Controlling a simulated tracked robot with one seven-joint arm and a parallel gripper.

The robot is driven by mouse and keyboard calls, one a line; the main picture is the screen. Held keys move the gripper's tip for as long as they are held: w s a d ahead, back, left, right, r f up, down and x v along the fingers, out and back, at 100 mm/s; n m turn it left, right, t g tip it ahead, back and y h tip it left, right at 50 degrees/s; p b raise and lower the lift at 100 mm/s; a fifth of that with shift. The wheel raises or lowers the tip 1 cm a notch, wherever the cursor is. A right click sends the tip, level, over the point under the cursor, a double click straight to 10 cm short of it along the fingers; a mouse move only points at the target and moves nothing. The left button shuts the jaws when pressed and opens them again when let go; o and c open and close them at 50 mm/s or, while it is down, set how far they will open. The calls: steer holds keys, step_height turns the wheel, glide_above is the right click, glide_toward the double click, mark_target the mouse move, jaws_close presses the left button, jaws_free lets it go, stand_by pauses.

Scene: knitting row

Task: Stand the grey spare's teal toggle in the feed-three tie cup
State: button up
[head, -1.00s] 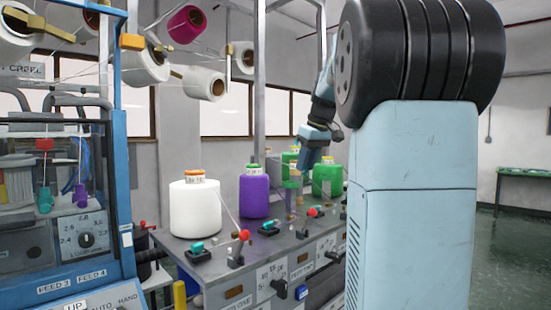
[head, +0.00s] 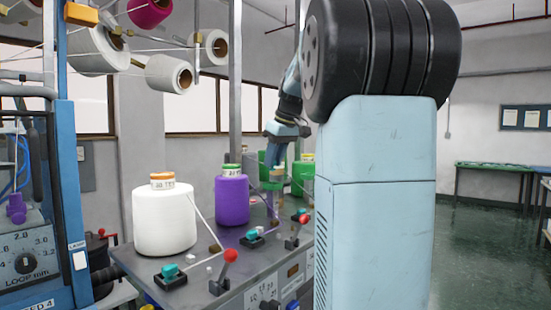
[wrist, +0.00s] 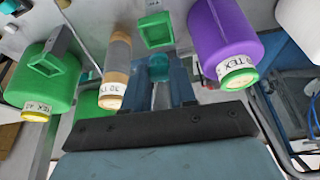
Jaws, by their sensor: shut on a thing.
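In the wrist view my gripper (wrist: 166,82) is shut on a small teal toggle (wrist: 160,66), which shows between the two fingertips. A grey spare cone (wrist: 118,62) with a tan band and a pale label stands just left of the fingers there. In the head view my gripper (head: 278,156) points down above the far part of the bench, close to that cone (head: 275,180), which it partly overlaps. I do not make out the toggle in the head view. The feed-three tie cup cannot be picked out in the current frames.
White (head: 165,225) and purple (head: 231,202) cones stand on the bench (head: 215,290), with green cones (head: 302,172) behind. The blue-framed machine (head: 66,160) is at left; open floor is right.

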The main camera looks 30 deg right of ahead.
steer(key=shift+f, duration=0.3)
steer(key=shift+f, duration=0.8)
steer(key=shift+f, duration=0.2)
steer(key=shift+s, duration=0.2)
stand_by(0.3)
steer(key=shift+f, duration=1)
stand_by(0.5)
steer(key=o, duration=0.9)
steer(key=shift+f, duration=0.1)
steer(key=v, duration=1.3)
steer(key=shift+s+r, duration=0.15)
steer(key=shift+r, duration=0.2)
